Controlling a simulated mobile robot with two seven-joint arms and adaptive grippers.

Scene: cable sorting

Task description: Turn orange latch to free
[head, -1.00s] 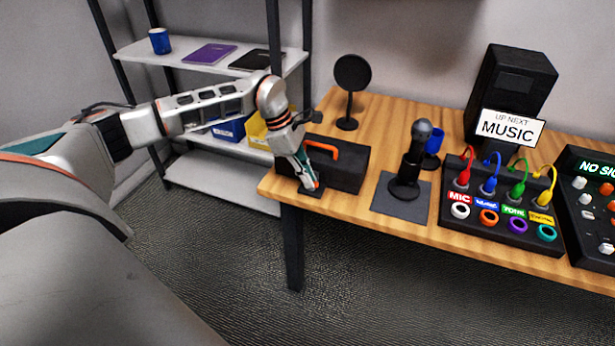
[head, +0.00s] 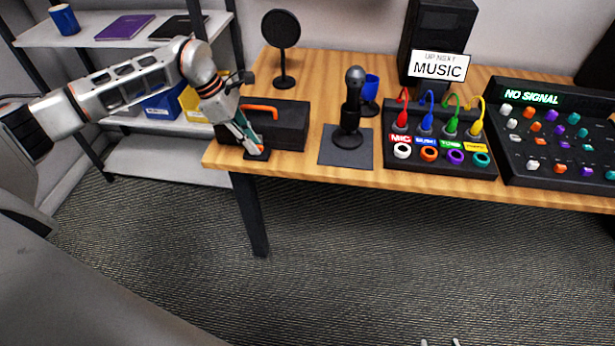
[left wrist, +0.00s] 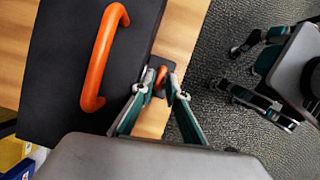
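The black case (head: 284,130) with an orange handle (head: 262,109) sits at the table's left end; the handle (left wrist: 101,55) looms large in the left wrist view. A small orange latch (left wrist: 159,77) on a dark plate lies beside the case, between my left fingertips (left wrist: 160,88). My left gripper (head: 256,150) points down at the plate. Its fingers are partly apart; I cannot tell whether they touch the latch. In the head view the hand largely hides the latch. My right gripper (head: 440,342) shows only its separated fingertips at the bottom edge, empty and away from the table.
A panel with coloured cables (head: 440,155) and a mixer (head: 560,140) lie rightward. A shelf (head: 130,38) stands left of the table.

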